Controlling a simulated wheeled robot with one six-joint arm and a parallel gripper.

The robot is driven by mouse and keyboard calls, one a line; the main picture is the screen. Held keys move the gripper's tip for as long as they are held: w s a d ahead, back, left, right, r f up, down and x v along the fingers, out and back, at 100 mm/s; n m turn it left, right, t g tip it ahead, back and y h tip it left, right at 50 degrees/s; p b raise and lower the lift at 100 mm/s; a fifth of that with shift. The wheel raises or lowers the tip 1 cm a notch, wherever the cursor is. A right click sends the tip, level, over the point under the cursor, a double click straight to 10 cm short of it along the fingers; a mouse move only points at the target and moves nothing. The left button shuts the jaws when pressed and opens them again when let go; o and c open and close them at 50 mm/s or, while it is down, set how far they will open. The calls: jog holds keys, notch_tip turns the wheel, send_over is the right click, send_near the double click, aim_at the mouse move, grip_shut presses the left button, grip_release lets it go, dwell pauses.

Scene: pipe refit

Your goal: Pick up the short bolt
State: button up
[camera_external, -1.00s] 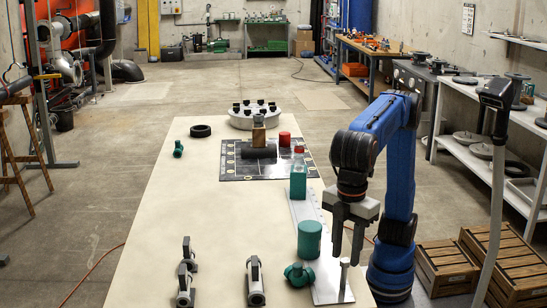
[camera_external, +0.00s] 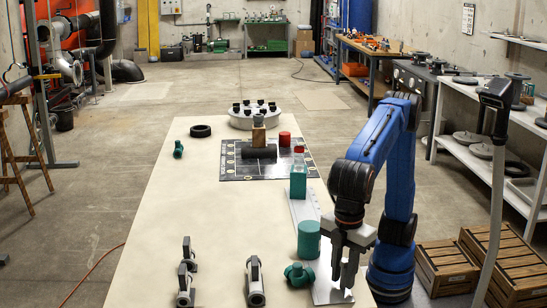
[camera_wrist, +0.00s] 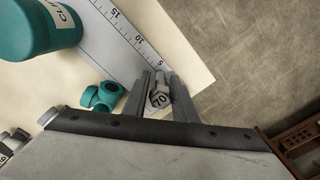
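The short bolt (camera_wrist: 159,98) stands upright on the white ruler plate (camera_wrist: 128,42). Its grey hex head carries the number 70. In the wrist view it sits between the two fingers of my gripper (camera_wrist: 159,84), with narrow gaps that seem to show beside its shank. In the external view my gripper (camera_external: 342,278) is lowered to the near end of the plate, and its fingers mostly hide the bolt there. The fingers look open around the bolt; firm contact does not show.
A teal cylinder (camera_external: 309,239) and a teal pipe fitting (camera_external: 299,273) stand close left of my gripper. A teal bottle with a red cap (camera_external: 298,180) stands farther along the plate. Grey clamps (camera_external: 255,281) are at the near left. The table's middle (camera_external: 190,205) is clear.

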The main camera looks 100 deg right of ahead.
grip_shut()
jog(key=shift+r, duration=0.15)
